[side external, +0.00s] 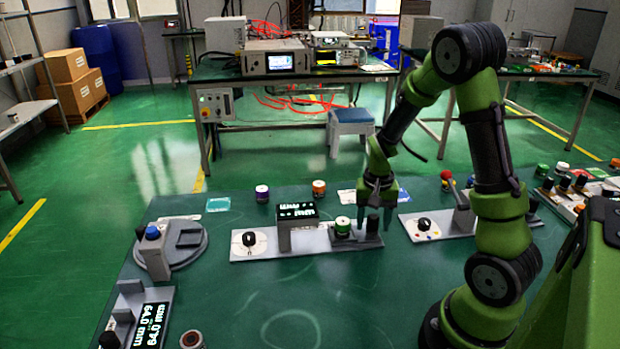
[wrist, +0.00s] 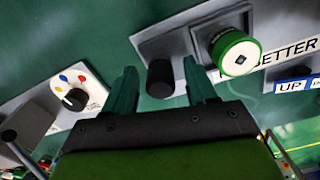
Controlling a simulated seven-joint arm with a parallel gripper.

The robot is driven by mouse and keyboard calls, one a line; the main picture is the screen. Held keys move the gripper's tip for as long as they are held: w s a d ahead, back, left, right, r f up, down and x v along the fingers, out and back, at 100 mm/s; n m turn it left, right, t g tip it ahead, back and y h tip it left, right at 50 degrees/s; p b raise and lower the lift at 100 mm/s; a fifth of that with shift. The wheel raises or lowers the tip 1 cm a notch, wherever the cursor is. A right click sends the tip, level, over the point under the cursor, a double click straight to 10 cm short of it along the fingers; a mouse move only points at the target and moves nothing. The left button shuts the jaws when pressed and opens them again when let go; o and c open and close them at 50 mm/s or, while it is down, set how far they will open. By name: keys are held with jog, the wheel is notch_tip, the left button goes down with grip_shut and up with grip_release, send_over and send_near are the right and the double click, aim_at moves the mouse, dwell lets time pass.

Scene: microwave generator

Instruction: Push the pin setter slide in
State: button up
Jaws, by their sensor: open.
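The pin setter is a pale panel (side external: 265,251) with lettering ending in "ETTER" in the wrist view (wrist: 285,52). At its right end is a dark grey block (side external: 358,241) carrying a green-and-white round knob (side external: 342,226) and a black upright post (side external: 373,225). The wrist view shows the knob (wrist: 236,54) and the post (wrist: 160,78) close up. I cannot tell for sure which part is the slide. My gripper (side external: 376,200) points down over the post. In the wrist view its fingers (wrist: 160,82) are open, one each side of the post, with gaps visible; contact is not clear.
A black dial (side external: 248,240) and a display box (side external: 297,215) stand left along the panel. Another panel with a dial (side external: 424,225) and red-topped lever (side external: 446,176) lies right. A grey round fixture with a blue button (side external: 152,232) is far left.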

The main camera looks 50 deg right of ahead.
aim_at(336, 223)
grip_shut()
jog(key=w+a, duration=0.7)
dwell(0.3)
jog(key=shift+c, duration=0.6)
grip_release()
jog(key=shift+o, duration=0.6)
jog(key=shift+s+d, duration=0.1)
notch_tip(336, 223, up, 17)
